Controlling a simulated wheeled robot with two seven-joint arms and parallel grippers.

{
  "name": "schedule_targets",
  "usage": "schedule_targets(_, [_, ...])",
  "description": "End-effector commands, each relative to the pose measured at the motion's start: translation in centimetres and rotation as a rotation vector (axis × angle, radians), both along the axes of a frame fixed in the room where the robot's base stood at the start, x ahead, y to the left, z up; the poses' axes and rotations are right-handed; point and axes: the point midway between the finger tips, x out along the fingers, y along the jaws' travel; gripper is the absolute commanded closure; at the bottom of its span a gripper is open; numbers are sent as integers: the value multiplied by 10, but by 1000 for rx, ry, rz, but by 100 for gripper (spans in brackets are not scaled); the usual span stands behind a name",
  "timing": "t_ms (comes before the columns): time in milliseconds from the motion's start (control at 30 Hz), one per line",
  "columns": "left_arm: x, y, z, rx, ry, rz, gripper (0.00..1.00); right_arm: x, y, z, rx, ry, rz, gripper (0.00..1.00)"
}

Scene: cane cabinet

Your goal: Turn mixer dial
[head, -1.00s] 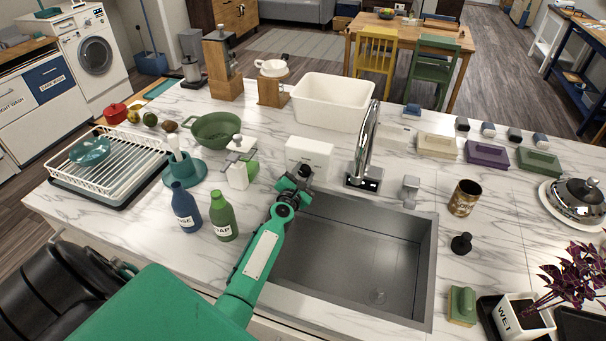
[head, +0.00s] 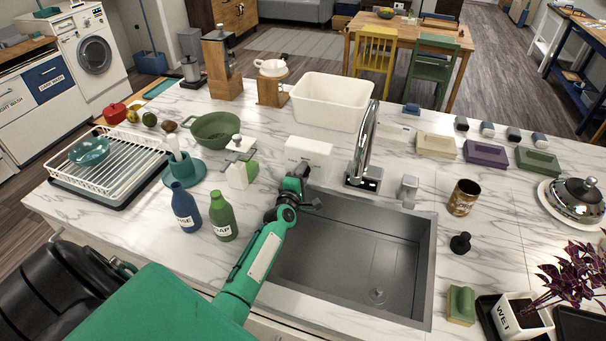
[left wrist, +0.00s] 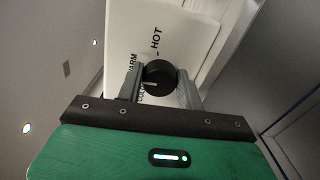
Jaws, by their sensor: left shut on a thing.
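The mixer dial (left wrist: 160,76) is a round black knob with a white pointer line, on a white panel (left wrist: 132,42) lettered COLD, WARM and HOT. In the left wrist view the pointer faces left, toward the COLD and WARM side. My left gripper (left wrist: 160,88) has a finger on each side of the dial and is shut on it. In the head view the white mixer box (head: 309,152) stands behind the sink, and my left gripper (head: 308,196) is at its front, hiding the dial. My right gripper is not in view.
The grey sink (head: 345,255) lies below and right of my left arm. The chrome faucet (head: 364,150) stands just right of the mixer box. A blue bottle (head: 186,210), a green soap bottle (head: 223,217) and a white-green dispenser (head: 240,172) stand to the left.

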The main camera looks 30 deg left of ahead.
Motion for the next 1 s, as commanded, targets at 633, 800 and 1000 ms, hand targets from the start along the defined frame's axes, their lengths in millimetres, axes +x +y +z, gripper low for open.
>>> schedule_targets(633, [-1,-1,-3,89,25,-1,86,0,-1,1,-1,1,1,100])
schedule_targets(800, [-1,-1,-3,89,25,-1,53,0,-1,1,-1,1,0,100])
schedule_targets(1000, [0,0,-2,89,23,-1,41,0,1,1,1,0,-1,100])
